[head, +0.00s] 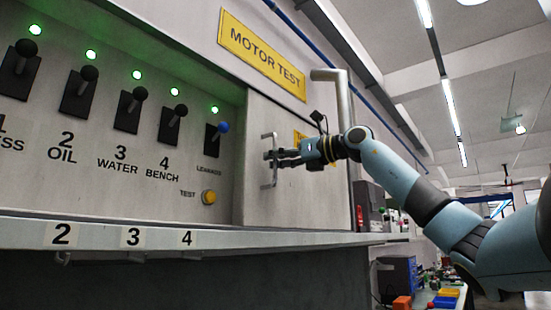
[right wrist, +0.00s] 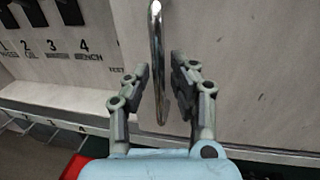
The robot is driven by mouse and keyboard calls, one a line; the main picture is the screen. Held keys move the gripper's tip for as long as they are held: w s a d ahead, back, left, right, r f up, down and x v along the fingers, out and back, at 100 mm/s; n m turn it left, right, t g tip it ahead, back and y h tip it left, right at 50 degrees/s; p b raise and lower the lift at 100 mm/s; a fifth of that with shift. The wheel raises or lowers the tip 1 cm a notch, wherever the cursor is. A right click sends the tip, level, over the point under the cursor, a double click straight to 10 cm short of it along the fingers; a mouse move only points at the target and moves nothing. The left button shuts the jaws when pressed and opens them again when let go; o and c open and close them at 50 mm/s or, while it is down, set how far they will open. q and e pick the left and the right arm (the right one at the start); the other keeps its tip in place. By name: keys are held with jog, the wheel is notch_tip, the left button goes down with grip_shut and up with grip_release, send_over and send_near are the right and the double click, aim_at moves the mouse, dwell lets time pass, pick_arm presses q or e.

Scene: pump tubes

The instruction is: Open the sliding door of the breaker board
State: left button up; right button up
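The breaker board (head: 180,190) shows several black switches and one blue-knobbed switch (head: 222,128), with green lights above. The pale sliding door (head: 300,205) stands to the right of the switches and leaves them uncovered. Its upright metal handle (head: 274,178) also shows in the right wrist view (right wrist: 156,50). My right gripper (head: 272,156) is at the handle. In the right wrist view its fingers (right wrist: 160,78) are apart, one on each side of the lower handle, with gaps visible. I cannot tell whether either touches it. My left gripper is not in view.
A ledge (head: 310,239) with number labels runs below the board. A yellow test button (head: 209,197) is left of the door. A thick grey pipe (head: 343,95) stands at the door's right. A bench with coloured bins (head: 445,298) is at lower right.

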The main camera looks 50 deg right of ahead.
jog(key=shift+o, duration=0.6)
jog(key=shift+w, duration=0.1)
jog(key=shift+r, duration=0.1)
send_near(260, 125)
jog(key=x, duration=0.5)
jog(key=shift+w+r, duration=0.1)
jog(key=shift+w, duration=0.1)
